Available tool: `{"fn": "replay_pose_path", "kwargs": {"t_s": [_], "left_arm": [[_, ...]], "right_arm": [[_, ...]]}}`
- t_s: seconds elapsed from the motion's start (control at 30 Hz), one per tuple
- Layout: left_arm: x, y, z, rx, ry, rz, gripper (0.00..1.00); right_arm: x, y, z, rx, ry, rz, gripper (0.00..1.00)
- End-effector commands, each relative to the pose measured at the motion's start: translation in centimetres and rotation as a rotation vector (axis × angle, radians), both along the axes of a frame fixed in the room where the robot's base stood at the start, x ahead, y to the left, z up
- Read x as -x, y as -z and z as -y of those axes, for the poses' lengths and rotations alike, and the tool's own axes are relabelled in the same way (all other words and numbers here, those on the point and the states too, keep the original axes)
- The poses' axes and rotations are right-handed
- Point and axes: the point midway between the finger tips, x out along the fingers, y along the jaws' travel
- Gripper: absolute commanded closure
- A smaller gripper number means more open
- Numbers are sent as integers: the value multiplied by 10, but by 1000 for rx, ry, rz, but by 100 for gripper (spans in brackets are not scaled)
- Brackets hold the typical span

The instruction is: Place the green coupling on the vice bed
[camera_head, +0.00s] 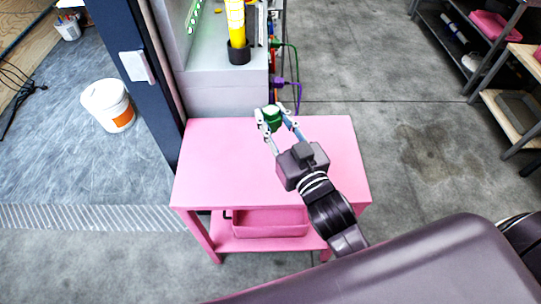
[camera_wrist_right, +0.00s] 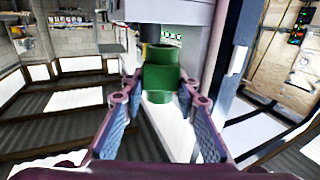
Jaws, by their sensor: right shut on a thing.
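The green coupling (camera_head: 271,117) is held between the fingertips of my right gripper (camera_head: 275,120), above the far edge of the pink table. In the right wrist view the coupling (camera_wrist_right: 159,80) stands roughly upright between the two fingers of my right gripper (camera_wrist_right: 160,92). A grey machine or cabinet lies just beyond it. I cannot make out a vice bed for certain in either view. My left gripper is not in view.
The pink table (camera_head: 225,165) has a clear top, with a pink bin (camera_head: 270,222) on its lower shelf. The grey cabinet (camera_head: 225,85) stands behind, with a yellow cylinder (camera_head: 237,25) in a black holder. A white bucket (camera_head: 108,105) stands left. Open floor lies right.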

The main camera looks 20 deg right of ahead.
Motion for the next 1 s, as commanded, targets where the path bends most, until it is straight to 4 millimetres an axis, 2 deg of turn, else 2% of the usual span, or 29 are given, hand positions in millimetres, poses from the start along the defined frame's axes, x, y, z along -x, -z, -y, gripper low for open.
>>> {"fn": "replay_pose_path", "kwargs": {"t_s": [0.5, 0.6, 0.8, 1.0], "left_arm": [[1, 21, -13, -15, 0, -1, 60], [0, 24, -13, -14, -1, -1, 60], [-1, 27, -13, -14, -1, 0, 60], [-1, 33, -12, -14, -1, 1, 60]], "right_arm": [[-1, 130, 0, -2, 2, -6, 96], [-1, 147, -1, -3, 1, -3, 96], [-1, 163, 0, -1, 0, -1, 96], [-1, 192, 0, -2, 1, -3, 96]]}}
